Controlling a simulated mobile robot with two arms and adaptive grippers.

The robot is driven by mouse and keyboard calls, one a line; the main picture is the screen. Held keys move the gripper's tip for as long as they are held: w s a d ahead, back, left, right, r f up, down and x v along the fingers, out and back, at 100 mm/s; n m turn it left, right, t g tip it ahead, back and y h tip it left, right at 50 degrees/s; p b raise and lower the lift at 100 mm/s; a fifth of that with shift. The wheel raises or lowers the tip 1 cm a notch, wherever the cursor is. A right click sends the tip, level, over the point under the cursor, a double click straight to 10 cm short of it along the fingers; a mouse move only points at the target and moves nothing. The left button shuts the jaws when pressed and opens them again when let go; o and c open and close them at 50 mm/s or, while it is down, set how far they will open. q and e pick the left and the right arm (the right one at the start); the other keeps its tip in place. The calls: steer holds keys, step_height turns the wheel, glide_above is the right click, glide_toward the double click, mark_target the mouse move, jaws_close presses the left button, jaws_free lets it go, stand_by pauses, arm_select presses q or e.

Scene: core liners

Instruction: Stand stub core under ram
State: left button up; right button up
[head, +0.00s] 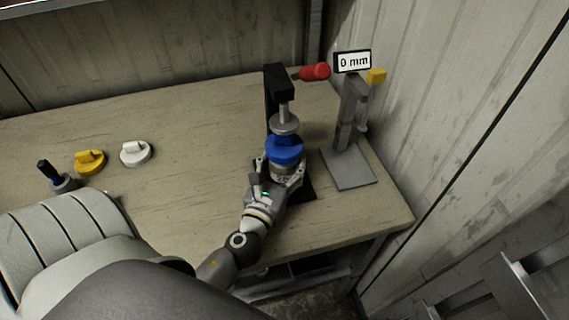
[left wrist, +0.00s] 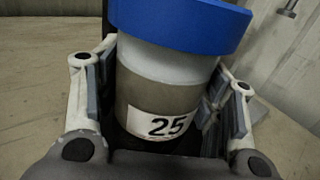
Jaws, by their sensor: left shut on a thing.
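The stub core (head: 286,168) is a pale grey and brown cylinder with a blue cap (head: 284,150). In the left wrist view the core (left wrist: 160,95) carries a white label reading 25, and its blue cap (left wrist: 185,22) fills the top. My left gripper (head: 279,172) is shut on the core, with a finger on each side below the cap. The core looks nearly upright. The press's grey ram (head: 285,123) is just above the cap; I cannot tell if they touch. The core's foot is hidden by my gripper.
The black press frame (head: 276,72) has a red handle (head: 315,72). To its right stands a grey gauge stand (head: 347,168) with a 0 mm display (head: 352,62). Yellow (head: 90,161) and white (head: 135,153) caps lie left. The bench (head: 205,130) between is clear.

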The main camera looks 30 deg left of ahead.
mark_target(279, 175)
stand_by(0.3)
arm_select(q)
steer(key=o, duration=1)
steer(key=o, duration=0.3)
steer(key=shift+f, duration=0.1)
steer(key=shift+s, duration=0.1)
steer(key=shift+b+v, duration=1.05)
steer(key=shift+v, duration=1.35)
steer(key=shift+b+v, duration=1.6)
steer(key=shift+v, duration=0.9)
steer(key=shift+d, duration=0.1)
